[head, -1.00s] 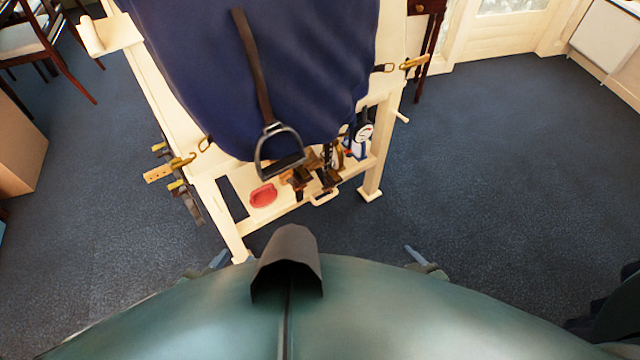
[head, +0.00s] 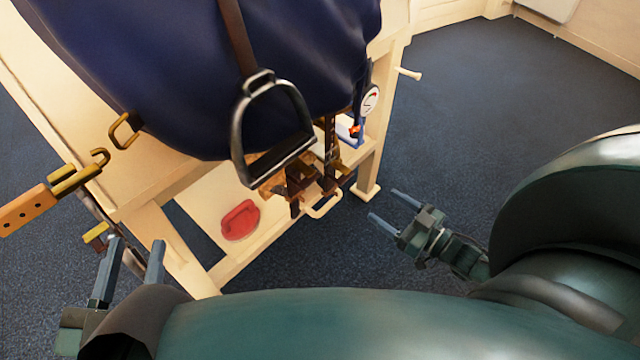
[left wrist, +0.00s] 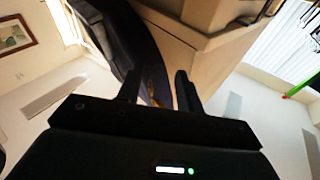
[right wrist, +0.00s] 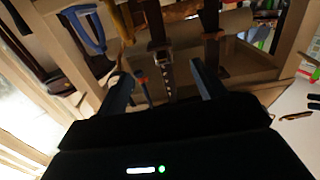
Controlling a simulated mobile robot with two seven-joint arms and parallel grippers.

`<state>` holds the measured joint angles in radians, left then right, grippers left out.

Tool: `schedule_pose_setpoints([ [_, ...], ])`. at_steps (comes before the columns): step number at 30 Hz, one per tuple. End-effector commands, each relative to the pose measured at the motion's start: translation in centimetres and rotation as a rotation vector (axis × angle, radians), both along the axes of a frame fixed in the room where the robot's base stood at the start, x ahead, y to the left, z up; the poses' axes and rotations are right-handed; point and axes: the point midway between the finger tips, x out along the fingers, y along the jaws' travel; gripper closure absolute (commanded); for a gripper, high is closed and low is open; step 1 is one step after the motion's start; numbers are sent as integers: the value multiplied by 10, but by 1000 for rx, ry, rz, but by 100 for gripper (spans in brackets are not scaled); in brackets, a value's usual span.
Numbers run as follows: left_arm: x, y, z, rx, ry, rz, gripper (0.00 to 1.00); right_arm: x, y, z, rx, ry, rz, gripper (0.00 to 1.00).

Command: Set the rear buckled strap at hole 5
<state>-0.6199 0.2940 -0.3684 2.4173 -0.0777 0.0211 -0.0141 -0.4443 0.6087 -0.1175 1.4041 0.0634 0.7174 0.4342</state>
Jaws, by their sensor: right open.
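An orange strap end with a row of holes (head: 25,210) sticks out at the left of the stand, with a brass buckle (head: 76,180) at its inner end. A brass ring (head: 125,130) hangs nearby at the edge of the blue cover. I cannot tell which strap is the rear one or which hole is set. My left gripper (head: 137,242) is open and empty, below and right of the orange strap. My right gripper (head: 384,205) is open and empty, right of the stand's front leg. The right wrist view shows straps and brown parts beyond its fingers (right wrist: 163,85).
A stirrup (head: 270,135) hangs on a brown strap over the blue cover (head: 170,70). Carpet (head: 470,110) is clear at right.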

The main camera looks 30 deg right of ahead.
Motion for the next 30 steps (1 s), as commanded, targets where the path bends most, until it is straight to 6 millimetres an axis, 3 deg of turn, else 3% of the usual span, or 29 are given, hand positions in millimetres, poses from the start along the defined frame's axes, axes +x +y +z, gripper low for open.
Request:
schedule_pose_setpoints([
  [7, -1, -1, -2, -15, -14, -10, 64, 16, 2, -3, 4, -14, 5, 31],
  [14, -1, -4, -4, -50, -22, -27, 64, 60, 18, -5, 4, -16, 4, 31],
  [21, 6, -2, 14, -46, -150, -38, 64, 102, 34, -4, 3, -13, 4, 31],
  [30, 9, -1, 27, -37, -237, -40, 64, 123, 42, -3, 3, -10, 3, 31],
])
